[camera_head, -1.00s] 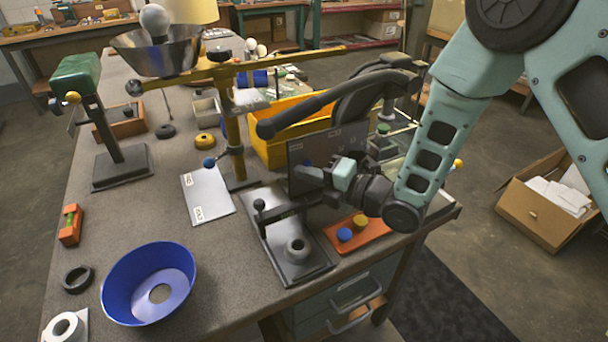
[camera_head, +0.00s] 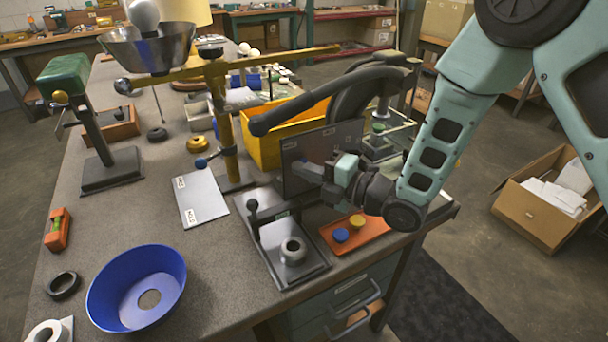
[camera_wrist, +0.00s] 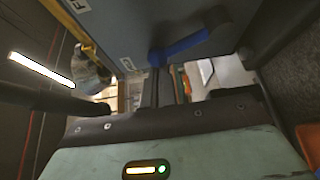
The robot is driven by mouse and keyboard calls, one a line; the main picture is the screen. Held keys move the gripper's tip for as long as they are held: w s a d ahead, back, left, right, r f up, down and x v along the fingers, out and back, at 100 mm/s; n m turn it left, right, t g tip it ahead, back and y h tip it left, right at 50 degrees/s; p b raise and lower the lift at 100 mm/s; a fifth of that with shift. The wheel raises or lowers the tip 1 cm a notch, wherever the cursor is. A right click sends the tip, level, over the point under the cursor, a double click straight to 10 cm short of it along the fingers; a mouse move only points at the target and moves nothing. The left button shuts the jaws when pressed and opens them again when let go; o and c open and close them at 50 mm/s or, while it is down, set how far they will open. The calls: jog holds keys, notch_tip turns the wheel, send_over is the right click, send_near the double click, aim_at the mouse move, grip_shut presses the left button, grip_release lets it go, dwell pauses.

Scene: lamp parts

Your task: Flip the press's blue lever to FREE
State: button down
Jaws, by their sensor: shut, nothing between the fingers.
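The press (camera_head: 362,93) stands at the bench's right side, with a long black handle and a dark upright plate (camera_head: 333,137). In the wrist view the plate (camera_wrist: 130,30) fills the upper middle. The blue lever (camera_wrist: 188,44) lies across it, slightly tilted, its dark pivot end at the right. One white label (camera_wrist: 76,5) is at the upper left and another (camera_wrist: 128,64) near the lever's free end; I cannot read them fully. My gripper (camera_head: 301,171) is shut and empty in front of the plate. Its fingers (camera_wrist: 166,86) are just below the lever; contact cannot be told.
A yellow bin (camera_head: 268,135) stands behind the plate. A black fixture (camera_head: 284,250) with a ring and an orange tray (camera_head: 362,235) lie in front. A balance-like stand (camera_head: 225,110) is at the left. A blue bowl (camera_head: 110,300) sits at the front left.

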jog(key=w+d+m+t+b, duration=0.1)
jog(key=m+b, duration=0.2)
jog(key=b, duration=0.1)
jog(key=d+m+t+y+b, duration=0.1)
jog(key=d+m+b, duration=0.1)
jog(key=b, duration=0.3)
jog(key=w+d+m+t+y+b, duration=0.1)
jog(key=m+t+b, duration=0.1)
jog(key=m+b, duration=0.2)
jog(key=shift+w+d+r+b, duration=0.15)
jog(key=shift+w+d+b, duration=0.15)
jog(key=shift+b, duration=0.15)
jog(key=shift+w+d+b, duration=0.2)
jog(key=shift+d+b, duration=0.05)
jog(key=shift+b, duration=0.35)
jog(key=shift+d+r, duration=0.1)
jog(key=shift+r, duration=0.1)
